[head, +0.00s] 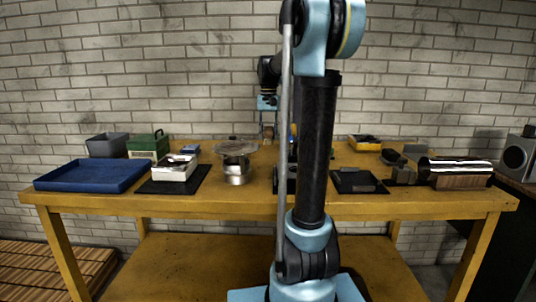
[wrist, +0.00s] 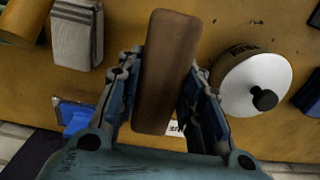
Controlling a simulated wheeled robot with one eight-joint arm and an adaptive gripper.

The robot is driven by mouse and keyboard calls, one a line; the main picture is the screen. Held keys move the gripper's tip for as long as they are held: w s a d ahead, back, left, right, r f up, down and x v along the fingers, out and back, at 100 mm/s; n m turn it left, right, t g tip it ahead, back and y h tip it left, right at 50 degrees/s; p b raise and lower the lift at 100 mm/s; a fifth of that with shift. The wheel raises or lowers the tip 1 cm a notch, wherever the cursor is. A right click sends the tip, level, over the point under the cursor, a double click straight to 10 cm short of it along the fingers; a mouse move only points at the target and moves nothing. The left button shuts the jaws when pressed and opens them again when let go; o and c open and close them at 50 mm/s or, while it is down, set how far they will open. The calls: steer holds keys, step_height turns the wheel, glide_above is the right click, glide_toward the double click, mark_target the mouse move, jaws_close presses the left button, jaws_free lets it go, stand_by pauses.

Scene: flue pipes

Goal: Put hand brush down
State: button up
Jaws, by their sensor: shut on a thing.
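The hand brush (wrist: 165,70) shows in the wrist view as a long brown wooden block. It lies lengthwise between the two fingers of my gripper (wrist: 160,88), which is shut on it. Its bristles are not visible. Yellow-brown tabletop shows beneath it; I cannot tell how far the brush is above that surface. In the head view my gripper (head: 268,129) is over the back middle of the workbench (head: 270,207), partly behind my own arm. The brush cannot be made out there.
In the wrist view a grey-white folded pack (wrist: 77,32) lies left and a white disc with black knob (wrist: 250,82) lies right. In the head view a blue tray (head: 95,175), metal can (head: 237,172), black tray (head: 357,182) and shiny pipe (head: 455,172) occupy the bench.

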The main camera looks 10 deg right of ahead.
mark_target(268, 129)
steer(key=shift+s+f, duration=0.1)
steer(key=shift+f, duration=3.4)
steer(key=shift+f, duration=0.1)
steer(key=o, duration=1.1)
step_height(268, 129, up, 12)
steer(key=shift+r, duration=0.1)
